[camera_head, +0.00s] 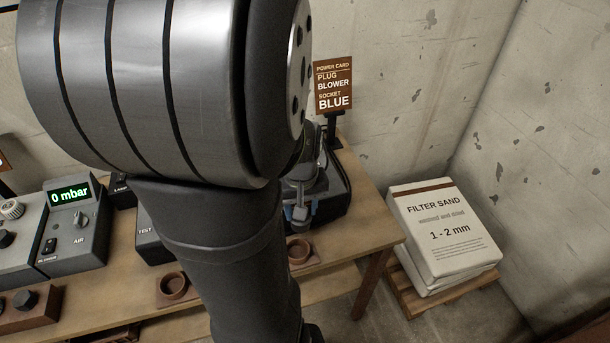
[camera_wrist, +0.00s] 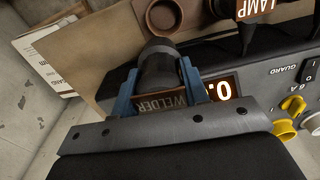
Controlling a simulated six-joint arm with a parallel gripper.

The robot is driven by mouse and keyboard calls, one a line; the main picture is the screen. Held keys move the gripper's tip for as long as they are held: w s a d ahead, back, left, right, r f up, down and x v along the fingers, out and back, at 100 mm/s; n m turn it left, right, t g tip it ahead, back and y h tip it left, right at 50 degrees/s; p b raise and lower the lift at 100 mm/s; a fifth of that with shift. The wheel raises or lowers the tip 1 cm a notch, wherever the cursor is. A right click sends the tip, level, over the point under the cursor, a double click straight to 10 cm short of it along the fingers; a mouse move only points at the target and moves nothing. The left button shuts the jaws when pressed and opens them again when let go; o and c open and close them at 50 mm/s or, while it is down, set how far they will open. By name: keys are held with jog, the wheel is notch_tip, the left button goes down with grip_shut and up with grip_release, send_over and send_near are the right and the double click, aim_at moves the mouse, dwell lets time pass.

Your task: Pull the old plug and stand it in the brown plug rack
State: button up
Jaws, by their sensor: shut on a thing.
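My gripper (camera_wrist: 160,85) has blue fingers shut on a dark, rounded plug (camera_wrist: 158,65) in the wrist view. A brown tag reading WELDER shows between the fingers. In the head view my gripper (camera_head: 298,214) is at the front of the dark box at the table's right end, and my arm covers much of it. I cannot tell whether the plug is still seated in a socket. The brown plug rack has a round cup (camera_head: 172,288) left of my arm and another cup (camera_head: 299,249) just below my gripper. A cup (camera_wrist: 165,16) also shows beyond the plug in the wrist view.
A brown card (camera_head: 334,86) reads plug BLOWER, socket BLUE. A LAMP plug (camera_wrist: 250,12) is close by. Filter sand bags (camera_head: 441,232) lie on a pallet at right.

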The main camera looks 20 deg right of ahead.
jog(key=shift+n, duration=0.3)
jog(key=shift+s+a+f, duration=0.3)
jog(key=shift+s+f, duration=0.15)
jog(key=shift+f, duration=0.35)
jog(key=shift+s+a+f, duration=0.25)
jog(key=shift+s+f, duration=0.2)
jog(key=shift+f, duration=0.35)
jog(key=shift+s+a+f, duration=0.3)
jog(key=shift+s+f, duration=0.15)
jog(key=shift+f, duration=0.35)
jog(key=shift+f, duration=0.6)
jog(key=shift+f, duration=0.35)
jog(key=shift+f, duration=0.95)
dwell(0.6)
jog(key=o, duration=1.6)
jog(key=shift+r, duration=0.1)
jog(key=shift+r, duration=3.65)
